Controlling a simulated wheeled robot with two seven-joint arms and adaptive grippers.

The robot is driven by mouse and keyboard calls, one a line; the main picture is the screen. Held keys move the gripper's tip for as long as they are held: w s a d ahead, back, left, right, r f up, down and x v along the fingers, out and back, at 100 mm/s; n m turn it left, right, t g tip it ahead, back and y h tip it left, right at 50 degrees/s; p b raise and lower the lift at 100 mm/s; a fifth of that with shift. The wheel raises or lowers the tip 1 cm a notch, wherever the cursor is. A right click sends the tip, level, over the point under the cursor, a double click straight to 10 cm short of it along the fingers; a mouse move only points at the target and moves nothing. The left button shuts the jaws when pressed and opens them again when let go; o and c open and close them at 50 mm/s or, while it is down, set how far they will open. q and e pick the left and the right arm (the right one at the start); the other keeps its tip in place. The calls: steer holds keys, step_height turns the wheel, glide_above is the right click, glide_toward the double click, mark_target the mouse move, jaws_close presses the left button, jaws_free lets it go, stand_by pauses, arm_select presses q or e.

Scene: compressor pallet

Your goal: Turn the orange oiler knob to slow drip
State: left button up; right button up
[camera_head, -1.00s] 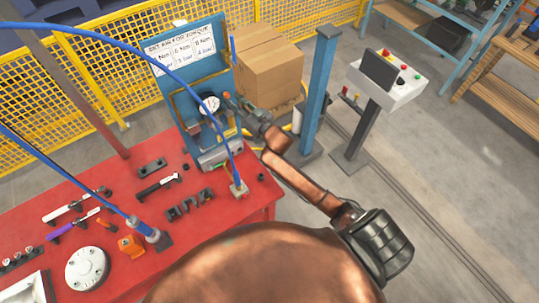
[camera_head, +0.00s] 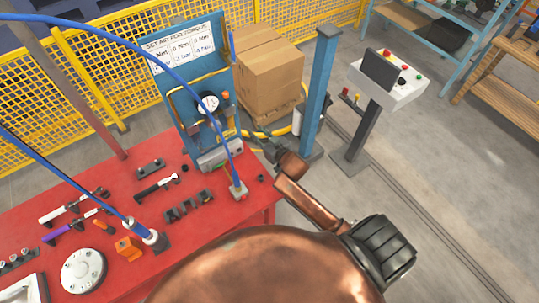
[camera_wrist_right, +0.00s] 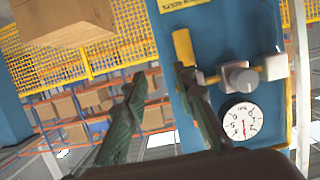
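A blue upright panel (camera_head: 188,100) stands at the back of the red table and carries a round white gauge (camera_head: 208,103). A small orange knob (camera_head: 225,96) shows just right of the gauge. In the right wrist view, an orange-yellow cylinder (camera_wrist_right: 183,47), which looks like this knob, sits on the panel near the gauge (camera_wrist_right: 241,122). My right gripper (camera_head: 258,138) is below and right of the knob, apart from it in the head view. In the wrist view its two fingers (camera_wrist_right: 159,85) are spread with nothing between them; one tip lies close below the cylinder. My left gripper is not in view.
The red table (camera_head: 230,210) holds tools, black blocks, an orange block (camera_head: 128,248) and a white disc (camera_head: 83,270). Blue hoses arch over it. Cardboard boxes (camera_head: 268,75), a blue post (camera_head: 319,90) and a control console (camera_head: 388,80) stand to the right.

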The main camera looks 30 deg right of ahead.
steer(key=s+d+f+g+h, duration=0.1)
steer(key=s+f+g, duration=0.1)
steer(key=s+f, duration=0.4)
step_height(320, 180, down, 4)
steer(key=shift+d+r+g+b, duration=0.1)
steer(key=shift+d+g+b, duration=0.3)
steer(key=shift+s, duration=0.15)
